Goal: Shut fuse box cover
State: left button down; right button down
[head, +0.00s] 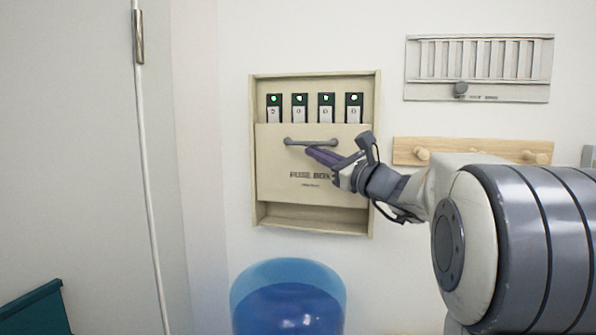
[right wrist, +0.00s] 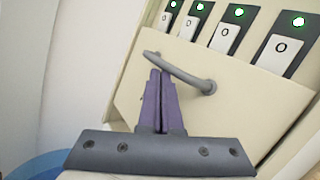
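The cream fuse box (head: 376,160) is mounted on the white wall. Its cover (head: 275,180), lettered "FUSE BOX", covers the middle, with a row of switches above it and an open strip below. A grey bar handle (head: 310,141) runs across the cover's upper part; the handle also shows in the right wrist view (right wrist: 188,76). My right gripper (head: 310,152) has its purple fingers together, tips at the handle, just below it in the head view. In the right wrist view the fingers (right wrist: 156,78) show nothing clearly between them. I cannot tell whether they touch the handle. My left gripper is out of view.
Several switches (head: 299,114) with green lights show above the cover. A blue bin (head: 288,275) stands below the box. A slatted vent (head: 478,92) and a wooden peg rail (head: 480,151) are on the wall at right. A pale door (head: 70,140) is at left.

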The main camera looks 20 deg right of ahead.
notch_tip(320, 180, up, 11)
jog(key=p, duration=0.3)
jog(key=shift+p, duration=0.3)
jog(key=shift+d, duration=0.1)
jog(key=shift+f, duration=0.15)
